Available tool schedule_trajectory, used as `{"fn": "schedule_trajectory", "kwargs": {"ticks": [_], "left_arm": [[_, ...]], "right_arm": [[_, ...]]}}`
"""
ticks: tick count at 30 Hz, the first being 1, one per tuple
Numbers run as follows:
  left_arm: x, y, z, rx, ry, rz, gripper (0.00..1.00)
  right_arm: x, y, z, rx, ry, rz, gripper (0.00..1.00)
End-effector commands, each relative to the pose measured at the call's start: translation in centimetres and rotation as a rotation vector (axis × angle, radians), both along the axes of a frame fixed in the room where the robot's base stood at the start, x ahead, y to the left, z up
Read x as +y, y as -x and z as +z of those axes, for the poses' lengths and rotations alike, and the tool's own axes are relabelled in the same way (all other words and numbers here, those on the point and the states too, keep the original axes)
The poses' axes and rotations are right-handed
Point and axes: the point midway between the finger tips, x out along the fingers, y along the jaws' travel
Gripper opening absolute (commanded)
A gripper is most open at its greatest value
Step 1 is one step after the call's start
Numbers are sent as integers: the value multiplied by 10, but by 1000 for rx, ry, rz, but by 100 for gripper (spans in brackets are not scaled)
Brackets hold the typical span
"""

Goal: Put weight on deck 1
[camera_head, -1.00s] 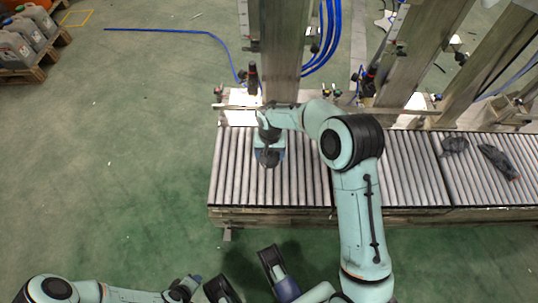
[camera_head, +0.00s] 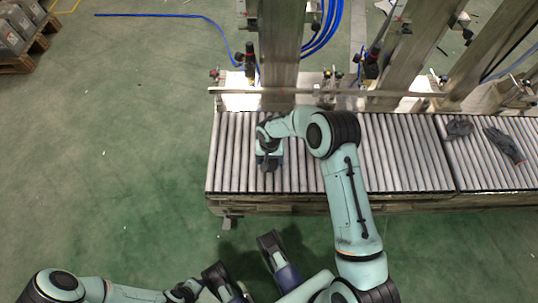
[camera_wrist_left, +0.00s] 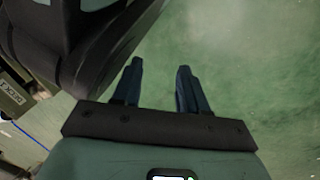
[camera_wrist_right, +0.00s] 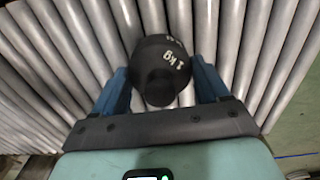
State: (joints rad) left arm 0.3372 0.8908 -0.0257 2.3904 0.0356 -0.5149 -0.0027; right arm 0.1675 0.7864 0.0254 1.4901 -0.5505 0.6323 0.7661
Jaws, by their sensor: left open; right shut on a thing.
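The weight (camera_wrist_right: 163,72) is a small black round thing marked 1 kg. It shows between the fingers of my right gripper (camera_wrist_right: 160,80), which is shut on it over the metal rollers. I cannot tell whether it touches them. In the head view my right gripper (camera_head: 268,161) is over the left roller section (camera_head: 232,155), and it hides the weight there. My left gripper (camera_wrist_left: 158,85) is open and empty above the green floor in the left wrist view.
Grey gloves (camera_head: 505,145) lie on the right roller section. Upright posts (camera_head: 281,45) and a metal rail (camera_head: 330,92) stand behind the rollers. Jerry cans (camera_head: 20,22) stand on a pallet (camera_head: 38,50) at upper left. The floor left of the rollers is clear.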

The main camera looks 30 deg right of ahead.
Motion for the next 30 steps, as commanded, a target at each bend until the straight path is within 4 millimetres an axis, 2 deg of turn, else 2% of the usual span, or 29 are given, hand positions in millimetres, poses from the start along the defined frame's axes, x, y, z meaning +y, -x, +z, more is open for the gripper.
{"fn": "schedule_trajectory", "kwargs": {"ticks": [1, 4, 18, 19, 20, 21, 30], "left_arm": [[1, 4, -5, 13, 1, 2, 43], [1, 8, -7, 29, 1, 3, 43], [2, 13, -10, 44, 3, 3, 43], [2, 13, -10, 44, 3, 3, 43], [2, 13, -10, 44, 3, 3, 43], [2, 13, -10, 44, 3, 3, 43], [1, 9, -6, 30, 2, 3, 43]], "right_arm": [[0, -2, -8, -3, -1, 0, 0], [0, -2, -15, -5, 0, 2, 0], [0, -2, -18, -4, 0, 1, 0], [0, 0, -19, 0, 0, 1, 84], [0, 0, -19, 0, 0, 1, 94], [0, 0, -19, 0, 0, 1, 100], [0, 0, -15, -1, 0, 1, 100]]}}
